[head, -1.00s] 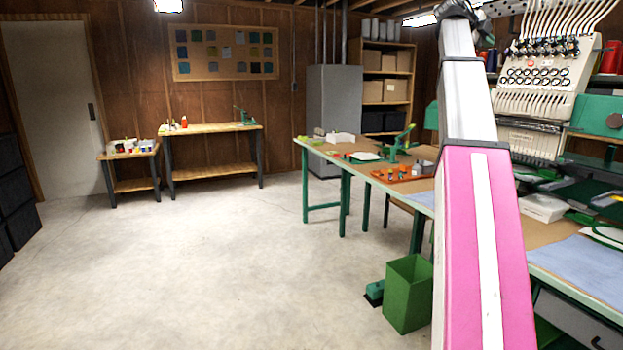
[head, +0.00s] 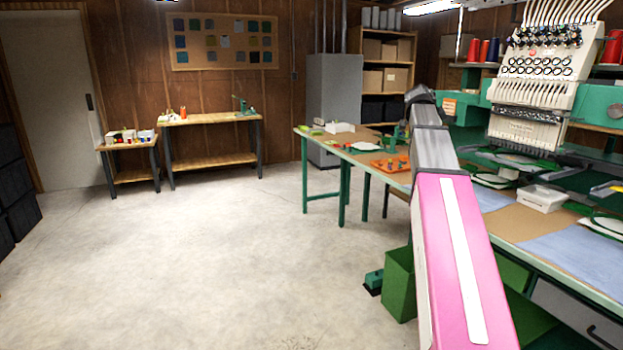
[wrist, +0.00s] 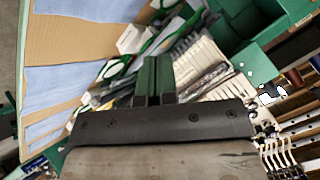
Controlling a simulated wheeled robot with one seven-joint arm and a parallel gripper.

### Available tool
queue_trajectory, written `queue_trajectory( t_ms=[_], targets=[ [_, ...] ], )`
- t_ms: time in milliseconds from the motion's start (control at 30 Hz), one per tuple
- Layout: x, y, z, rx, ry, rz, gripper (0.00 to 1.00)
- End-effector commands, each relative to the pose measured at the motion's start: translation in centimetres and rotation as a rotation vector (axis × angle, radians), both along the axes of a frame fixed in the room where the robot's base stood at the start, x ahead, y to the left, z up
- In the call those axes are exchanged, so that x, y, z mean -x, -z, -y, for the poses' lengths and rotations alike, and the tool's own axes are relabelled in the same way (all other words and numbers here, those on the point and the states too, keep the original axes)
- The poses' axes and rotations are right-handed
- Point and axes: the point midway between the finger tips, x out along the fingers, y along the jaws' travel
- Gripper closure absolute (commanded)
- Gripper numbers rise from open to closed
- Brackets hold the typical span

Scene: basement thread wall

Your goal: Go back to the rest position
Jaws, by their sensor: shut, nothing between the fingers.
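My gripper shows in the wrist view (wrist: 153,80) with its two green fingers together and nothing between them. Beyond the fingers, the wrist view shows the embroidery machine (wrist: 215,65) and the worktable with blue cloth (wrist: 80,55), both apart from the fingers as far as I can tell. In the head view my pink and grey arm reaches up and away at the right, in front of the table. The gripper itself is hidden in the head view, behind the end of the arm.
The embroidery machine (head: 535,85) stands on the right worktable, with a white box (head: 541,198) and blue cloth (head: 585,250) below it. An orange tray (head: 390,165) lies on the far table. A green bin (head: 398,285) stands on the floor. The concrete floor (head: 200,260) at left is clear.

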Motion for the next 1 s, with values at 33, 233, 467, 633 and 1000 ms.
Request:
queue_trajectory(
  t_ms=[33, 233, 467, 633, 1000],
  targets=[
    [0.5, 3.1, -1.1, -0.003, -0.052, -0.055, 1.00],
    [1.5, 12.9, -4.9, -0.015, -0.270, -0.256, 1.00],
    [4.1, 23.3, -9.4, -0.031, -0.532, -0.459, 1.00],
    [7.1, 30.4, -12.8, -0.045, -0.733, -0.592, 1.00],
    [15.8, 43.5, -19.8, -0.084, -1.183, -0.823, 1.00]
  ],
)
